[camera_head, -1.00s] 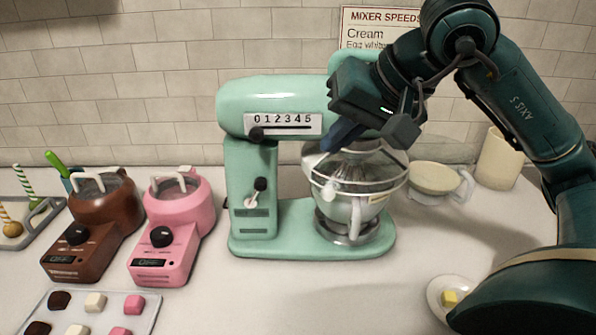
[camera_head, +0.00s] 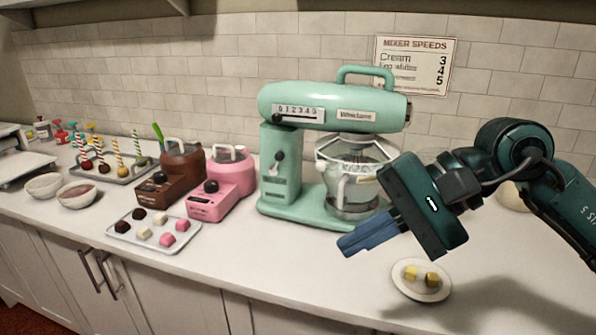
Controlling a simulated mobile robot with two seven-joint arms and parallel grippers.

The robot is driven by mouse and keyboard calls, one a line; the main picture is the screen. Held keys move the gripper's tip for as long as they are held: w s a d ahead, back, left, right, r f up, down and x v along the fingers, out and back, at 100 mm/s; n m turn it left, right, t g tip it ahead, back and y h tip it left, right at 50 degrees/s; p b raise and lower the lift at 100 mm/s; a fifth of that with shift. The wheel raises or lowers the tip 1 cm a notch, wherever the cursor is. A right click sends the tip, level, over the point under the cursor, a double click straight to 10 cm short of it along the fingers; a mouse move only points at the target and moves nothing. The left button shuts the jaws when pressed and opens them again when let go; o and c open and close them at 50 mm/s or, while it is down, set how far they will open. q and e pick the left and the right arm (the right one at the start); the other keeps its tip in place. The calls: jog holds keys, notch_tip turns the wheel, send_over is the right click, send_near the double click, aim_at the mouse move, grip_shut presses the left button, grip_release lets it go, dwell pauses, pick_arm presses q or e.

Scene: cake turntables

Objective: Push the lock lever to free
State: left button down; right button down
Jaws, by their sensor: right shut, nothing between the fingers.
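The mint green stand mixer (camera_head: 330,97) stands on the counter with its head level above the bowl. A lever with a black knob (camera_head: 279,156) is on the side of the mixer's column, its knob at the upper end; I take it for the lock lever. A second black knob (camera_head: 276,117) is at the left end of the numbered speed scale. My right gripper (camera_head: 346,246) is shut and empty, with its blue fingers pointing left over the counter, in front of the mixer base and apart from the lever. My left gripper is out of view.
The glass-covered mixing bowl (camera_head: 355,190) is partly behind my right gripper. A pink melter (camera_head: 217,190) and a brown melter (camera_head: 172,178) stand left of the mixer. A small plate (camera_head: 402,283) with yellow pieces lies at the front. A sweets tray (camera_head: 128,229) lies front left.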

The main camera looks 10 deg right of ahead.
jog(key=s+a+m+g+y, duration=0.2)
jog(key=a+m+g+y, duration=0.1)
jog(key=a+m+y, duration=0.3)
jog(key=w+d+f+m+t+h, duration=0.1)
jog(key=w+f+m+t, duration=0.35)
jog(key=m+t, duration=0.85)
jog(key=w+d+f+m+t+h, duration=0.1)
jog(key=w+f+m+t, duration=0.35)
jog(key=m, duration=1.65)
jog(key=s+f+m+g+h, duration=0.3)
jog(key=s+f+m+h, duration=0.2)
jog(key=f+m, duration=0.5)
jog(key=s+d+f+m+g+h, duration=0.1)
jog(key=s+f+m+g+h, duration=0.2)
jog(key=f+m, duration=0.7)
jog(key=s+f+h, duration=0.2)
jog(key=s+f, duration=0.2)
jog(key=f, duration=0.4)
jog(key=shift+s+m, duration=0.4)
jog(key=shift+w+r, duration=0.1)
